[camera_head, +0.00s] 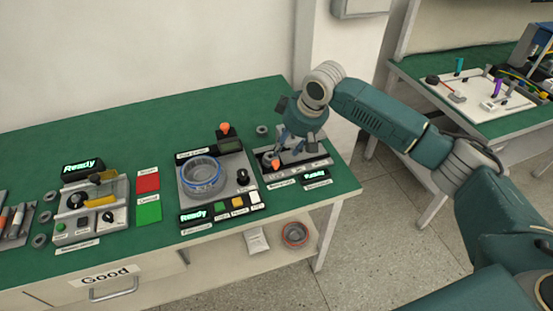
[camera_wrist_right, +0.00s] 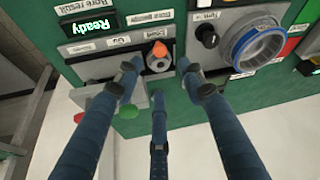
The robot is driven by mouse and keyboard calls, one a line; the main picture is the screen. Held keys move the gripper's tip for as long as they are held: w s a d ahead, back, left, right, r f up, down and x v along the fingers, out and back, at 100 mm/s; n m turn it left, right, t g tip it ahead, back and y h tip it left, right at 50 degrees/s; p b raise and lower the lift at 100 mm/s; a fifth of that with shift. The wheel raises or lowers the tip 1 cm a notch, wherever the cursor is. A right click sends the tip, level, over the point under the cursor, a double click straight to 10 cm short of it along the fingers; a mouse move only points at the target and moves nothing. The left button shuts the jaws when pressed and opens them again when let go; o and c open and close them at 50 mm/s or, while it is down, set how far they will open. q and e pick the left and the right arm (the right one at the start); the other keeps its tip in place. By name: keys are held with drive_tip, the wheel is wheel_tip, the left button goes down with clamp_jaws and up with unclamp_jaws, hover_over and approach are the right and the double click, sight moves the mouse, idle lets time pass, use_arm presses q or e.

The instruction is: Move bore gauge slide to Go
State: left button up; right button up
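The bore gauge (camera_head: 300,166) is a grey fixture at the right end of the green bench. Its slide, a grey round piece with an orange pointer (camera_wrist_right: 159,50), sits at the end of the track away from the small "Go" label (camera_wrist_right: 120,41) in the right wrist view. In the head view the orange pointer (camera_head: 276,163) shows below my right gripper (camera_head: 290,138). The three blue fingers of my right gripper (camera_wrist_right: 158,78) are spread and empty, with two tips on either side of the slide. Contact cannot be told. My left gripper is out of view.
A "Ready" display (camera_wrist_right: 90,26) stands beside the gauge. A fixture with a blue-rimmed ring (camera_head: 201,176) and several buttons stands left of it. A small grey ring (camera_head: 262,130) lies behind. A green button (camera_wrist_right: 129,105) is near one finger. The bench's back left is clear.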

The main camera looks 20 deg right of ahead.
sight(276, 162)
drive_tip(key=p+x, duration=0.1)
drive_tip(key=x, duration=0.9)
drive_tip(key=shift+f, duration=0.25)
clamp_jaws()
